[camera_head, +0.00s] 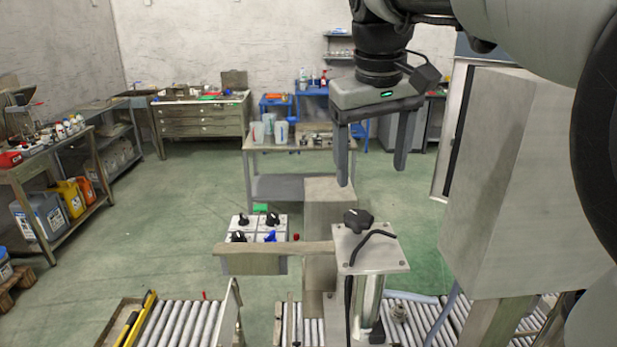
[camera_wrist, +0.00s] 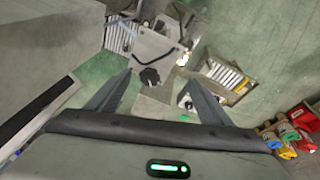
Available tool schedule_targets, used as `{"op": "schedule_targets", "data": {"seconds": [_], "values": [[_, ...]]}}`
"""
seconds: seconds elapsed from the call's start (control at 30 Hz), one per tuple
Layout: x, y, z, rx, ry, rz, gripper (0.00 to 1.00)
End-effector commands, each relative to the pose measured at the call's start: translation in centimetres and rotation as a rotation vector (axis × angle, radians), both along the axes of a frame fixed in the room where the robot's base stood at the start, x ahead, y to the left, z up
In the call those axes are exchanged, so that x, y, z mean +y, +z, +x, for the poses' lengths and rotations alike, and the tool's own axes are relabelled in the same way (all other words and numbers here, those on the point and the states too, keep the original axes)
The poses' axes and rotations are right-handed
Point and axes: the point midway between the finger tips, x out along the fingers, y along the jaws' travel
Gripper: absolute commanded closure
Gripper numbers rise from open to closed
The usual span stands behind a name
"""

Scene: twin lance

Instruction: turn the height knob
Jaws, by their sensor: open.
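A black lobed knob (camera_head: 358,217), which looks like the height knob, sits on top of a light metal plate (camera_head: 385,257) on a post. In the wrist view the knob (camera_wrist: 150,77) shows between the fingertips, lower than them. My gripper (camera_head: 371,176) is open and empty, its fingers pointing down above the knob and apart from it. It also shows in the wrist view (camera_wrist: 158,78). A black bent handle or cable (camera_head: 372,245) lies across the plate beside the knob.
A white panel (camera_head: 258,229) with several black knobs and a blue one stands left of the post. A beige beam (camera_head: 265,249) runs left from the plate. Roller conveyors (camera_head: 180,325) lie below. A big grey box (camera_head: 525,170) stands close on the right.

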Motion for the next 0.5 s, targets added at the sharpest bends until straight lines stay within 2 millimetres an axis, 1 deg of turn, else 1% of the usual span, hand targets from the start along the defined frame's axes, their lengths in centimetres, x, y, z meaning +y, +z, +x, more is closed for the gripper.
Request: {"op": "schedule_targets", "data": {"seconds": [0.03, 0.1, 0.2, 0.3, 0.33, 0.4, 0.5], "values": [[0.2, 0.5, 2.5, 0.032, 0.021, -0.001, 0.26], [0.3, 1.1, 5.3, 0.072, 0.05, -0.004, 0.26], [0.1, 1.1, 8.9, 0.128, 0.084, 0.005, 0.26], [-0.4, 0.4, 11.6, 0.177, 0.107, 0.021, 0.26], [-0.5, 0.2, 12.2, 0.189, 0.113, 0.028, 0.26], [-1.0, -0.5, 13.3, 0.216, 0.12, 0.04, 0.26], [-1.5, -1.1, 14.1, 0.238, 0.127, 0.053, 0.26]]}}
